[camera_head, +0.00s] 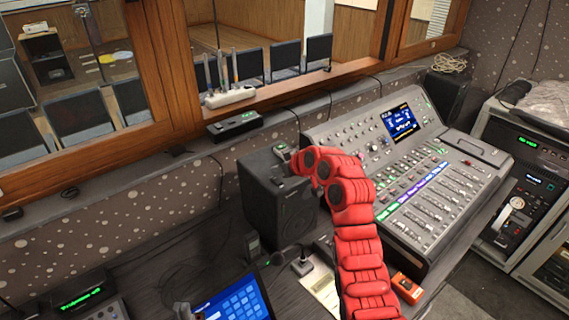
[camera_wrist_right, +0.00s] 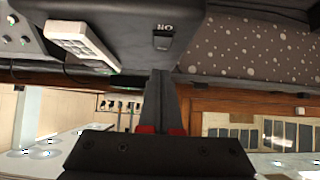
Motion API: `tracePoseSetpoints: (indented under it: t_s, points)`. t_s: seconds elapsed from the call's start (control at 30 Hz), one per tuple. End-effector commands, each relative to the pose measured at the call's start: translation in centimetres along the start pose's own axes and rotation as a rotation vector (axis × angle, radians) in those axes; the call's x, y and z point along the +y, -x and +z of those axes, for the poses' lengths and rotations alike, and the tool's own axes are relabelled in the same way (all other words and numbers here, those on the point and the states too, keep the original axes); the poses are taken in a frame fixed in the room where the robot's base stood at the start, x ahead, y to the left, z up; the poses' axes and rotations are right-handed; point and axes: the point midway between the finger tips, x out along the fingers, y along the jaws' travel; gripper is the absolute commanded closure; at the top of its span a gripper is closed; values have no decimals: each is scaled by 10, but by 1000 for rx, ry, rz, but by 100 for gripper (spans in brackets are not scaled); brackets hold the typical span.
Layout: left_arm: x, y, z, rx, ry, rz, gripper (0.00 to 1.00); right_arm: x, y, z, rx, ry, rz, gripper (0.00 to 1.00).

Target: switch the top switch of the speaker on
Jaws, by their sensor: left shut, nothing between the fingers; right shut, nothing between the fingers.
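The speaker (camera_head: 280,215) is a black box standing on the desk left of the mixing console. In the right wrist view its dark top (camera_wrist_right: 220,30) fills the upper part, upside down. A small dark switch (camera_wrist_right: 162,40) with a white label sits on that top. My right gripper (camera_wrist_right: 160,75) is shut and empty, its tips just short of the switch in that picture; I cannot tell whether they touch. In the head view the red right arm reaches over the speaker, with the right gripper (camera_head: 293,165) above its top.
A small light keypad device (camera_wrist_right: 82,45) lies on the speaker's top beside the switch. The mixing console (camera_head: 420,185) stands close on the right. A tablet (camera_head: 238,300), a small microphone (camera_head: 302,262) and an orange box (camera_head: 407,288) lie in front.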

Motion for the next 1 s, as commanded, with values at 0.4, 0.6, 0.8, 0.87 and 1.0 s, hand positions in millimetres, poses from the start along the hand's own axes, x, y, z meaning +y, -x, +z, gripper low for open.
tracePoseSetpoints:
  t_s: [0.4,0.6,0.8,0.87,1.0]
  points:
    - [0,-3,0,0,0,0,100,0,-17,17,1,1,0,100]
    - [0,-2,0,0,0,0,100,0,-17,17,0,1,0,100]
    - [1,19,3,0,0,0,100,0,-25,20,-52,4,1,100]
    - [2,32,6,0,0,0,100,0,-29,25,-85,4,-1,100]
    - [1,22,4,0,0,0,100,-1,-24,21,-91,0,-2,100]
